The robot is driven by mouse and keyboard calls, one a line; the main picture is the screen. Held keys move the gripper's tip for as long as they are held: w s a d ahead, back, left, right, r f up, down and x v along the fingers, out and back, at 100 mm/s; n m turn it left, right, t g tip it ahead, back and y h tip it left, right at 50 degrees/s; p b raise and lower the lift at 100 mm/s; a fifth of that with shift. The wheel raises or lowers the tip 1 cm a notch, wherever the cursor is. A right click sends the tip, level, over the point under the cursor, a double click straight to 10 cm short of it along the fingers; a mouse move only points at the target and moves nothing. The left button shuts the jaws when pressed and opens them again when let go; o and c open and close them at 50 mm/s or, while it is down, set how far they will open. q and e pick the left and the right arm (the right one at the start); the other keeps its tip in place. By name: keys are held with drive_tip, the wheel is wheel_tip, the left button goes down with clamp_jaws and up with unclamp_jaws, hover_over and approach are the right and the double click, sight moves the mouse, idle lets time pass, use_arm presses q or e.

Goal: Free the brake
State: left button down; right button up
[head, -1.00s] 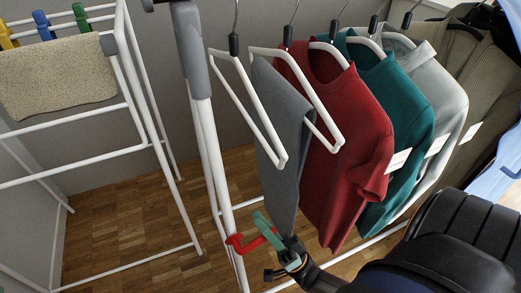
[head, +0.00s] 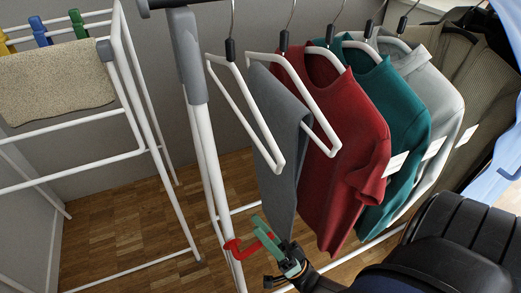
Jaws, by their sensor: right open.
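A red lever (head: 233,246), which I take to be the brake, sits low on the white upright (head: 205,150) of the clothes rail. Its red arm reaches right, to my right gripper. My right gripper (head: 264,236) comes in from the lower right, with green fingers and a black body. It is open, with red showing beside and between the fingers. I cannot tell whether they touch the lever. The rail's foot below the lever is out of the picture. My left gripper is not in view.
Grey trousers (head: 275,130) hang just above my right gripper, beside a red shirt (head: 335,165), a teal shirt (head: 398,125) and a grey shirt (head: 440,100). A white drying rack (head: 150,140) stands at left, with a beige towel (head: 55,80). Wooden floor shows between the racks.

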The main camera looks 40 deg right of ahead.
drive_tip(key=v, duration=0.7)
drive_tip(key=shift+s, duration=0.1)
idle(0.5)
